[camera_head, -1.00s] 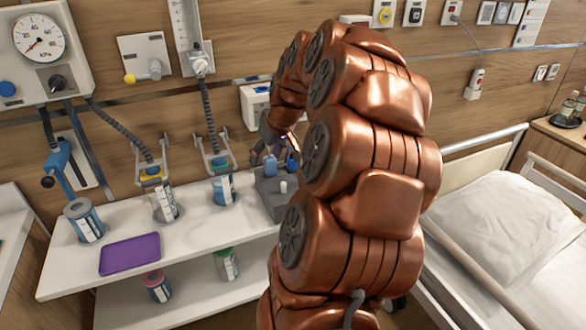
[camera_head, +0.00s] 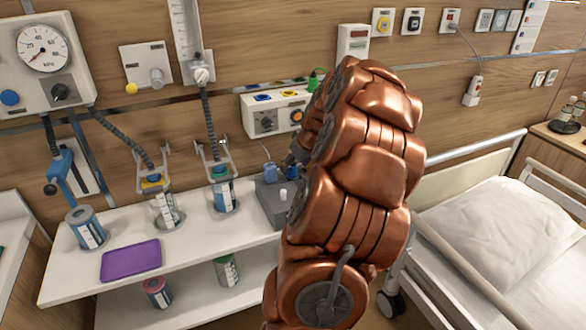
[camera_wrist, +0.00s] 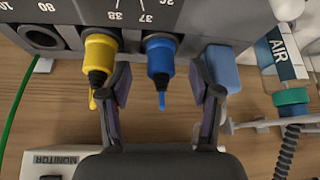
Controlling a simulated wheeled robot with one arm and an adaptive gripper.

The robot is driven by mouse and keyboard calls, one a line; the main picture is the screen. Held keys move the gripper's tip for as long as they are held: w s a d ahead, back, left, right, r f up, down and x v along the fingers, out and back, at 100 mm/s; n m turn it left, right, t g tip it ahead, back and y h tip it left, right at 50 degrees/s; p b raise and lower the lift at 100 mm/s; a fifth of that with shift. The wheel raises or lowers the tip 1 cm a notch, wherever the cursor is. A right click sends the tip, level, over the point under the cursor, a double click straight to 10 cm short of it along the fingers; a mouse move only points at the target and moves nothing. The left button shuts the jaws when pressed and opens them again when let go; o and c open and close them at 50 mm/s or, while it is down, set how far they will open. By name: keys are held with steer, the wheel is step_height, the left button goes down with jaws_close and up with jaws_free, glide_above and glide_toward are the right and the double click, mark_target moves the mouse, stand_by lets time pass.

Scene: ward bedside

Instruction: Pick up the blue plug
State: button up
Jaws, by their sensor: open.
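The blue plug (camera_wrist: 160,55) sits in the grey device at the top of the wrist view, with its dark neck and thin blue tail pointing down the picture. My gripper (camera_wrist: 160,72) is open, with one finger on each side of the blue plug. Gaps show between the plug and both fingers, so it is not held. A yellow plug (camera_wrist: 99,55) sits just left of the left finger. In the head view my arm hides most of my gripper, and I cannot make out the blue plug for certain.
A pale blue block (camera_wrist: 222,68) is close to the right finger. A canister with a teal ring (camera_wrist: 291,97) and hose is further right. In the head view, a purple tray (camera_head: 131,260) lies on the white shelf, and the bed (camera_head: 495,235) is on the right.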

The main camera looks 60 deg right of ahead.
steer(key=shift+x, duration=0.9)
steer(key=shift+c, duration=0.2)
steer(key=shift+a, duration=0.1)
jaws_close()
